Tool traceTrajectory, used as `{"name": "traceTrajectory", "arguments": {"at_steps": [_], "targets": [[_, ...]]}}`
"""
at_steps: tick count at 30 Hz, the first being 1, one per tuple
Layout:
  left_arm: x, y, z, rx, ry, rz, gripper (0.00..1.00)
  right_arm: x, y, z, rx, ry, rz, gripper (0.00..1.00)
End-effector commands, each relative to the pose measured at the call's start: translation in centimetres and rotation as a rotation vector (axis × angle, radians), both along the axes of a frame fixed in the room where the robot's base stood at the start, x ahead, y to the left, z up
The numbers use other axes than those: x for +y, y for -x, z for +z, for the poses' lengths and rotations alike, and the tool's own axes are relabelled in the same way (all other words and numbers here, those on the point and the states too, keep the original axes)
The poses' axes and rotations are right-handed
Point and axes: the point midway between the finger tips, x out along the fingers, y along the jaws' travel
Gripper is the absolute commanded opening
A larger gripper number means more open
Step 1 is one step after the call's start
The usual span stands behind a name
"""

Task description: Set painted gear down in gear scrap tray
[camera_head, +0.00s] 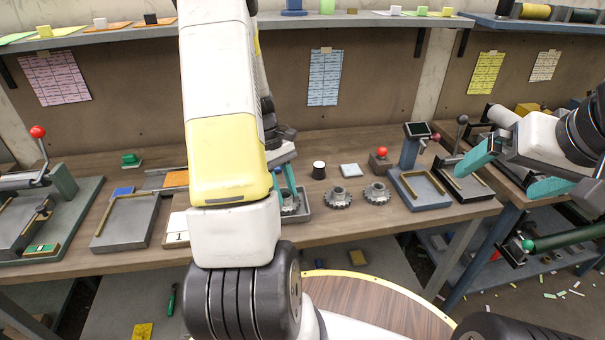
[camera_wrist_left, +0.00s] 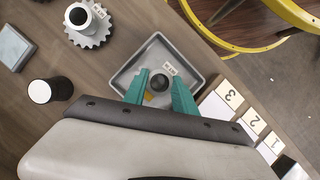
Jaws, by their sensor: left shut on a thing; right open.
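A grey square tray (camera_wrist_left: 152,54) lies on the bench, and its rim shows beside my arm in the head view (camera_head: 304,213). My left gripper (camera_wrist_left: 158,86) is over the tray, its teal fingers shut on a gear (camera_wrist_left: 160,83) with a round hub and a small white label. The gear is within the tray's outline; whether it touches the floor is unclear. In the head view my arm partly hides this gear (camera_head: 290,208). Two other grey gears, a nearer one (camera_head: 337,199) and a farther one (camera_head: 377,194), stand right of the tray. My right gripper (camera_head: 497,180) is open and empty at the right.
A black cylinder with a white top (camera_head: 319,171) and a pale block (camera_head: 351,170) stand behind the gears. Numbered cards (camera_wrist_left: 222,100) lie beside the tray. A fixture with a screen (camera_head: 420,185) is to the right. A round yellow-rimmed table (camera_head: 375,305) is below the bench edge.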

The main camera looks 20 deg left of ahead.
Motion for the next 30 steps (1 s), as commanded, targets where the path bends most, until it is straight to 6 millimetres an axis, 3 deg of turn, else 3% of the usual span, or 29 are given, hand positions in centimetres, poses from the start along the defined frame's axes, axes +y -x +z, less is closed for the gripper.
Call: {"name": "traceTrajectory", "arguments": {"at_steps": [17, 18, 21, 30], "targets": [[0.0, 0.0, -1.1, 0.001, 0.001, 0.001, 0.0, 0.0, 0.0, 0.0, 0.0, 0.0, 0.0, 1.0], [0.0, 0.0, -1.0, 0.0, 0.001, 0.0, 0.41, 0.0, 0.0, 0.0, 0.0, 0.0, 0.0, 1.0], [0.0, 0.0, -1.0, 0.0, 0.001, 0.0, 0.58, 0.0, 0.0, 0.0, 0.0, 0.0, 0.0, 1.0], [0.0, 0.0, -0.9, 0.0, 0.0, 0.0, 0.58, 0.0, 0.0, 0.0, 0.0, 0.0, 0.0, 1.0]]}}
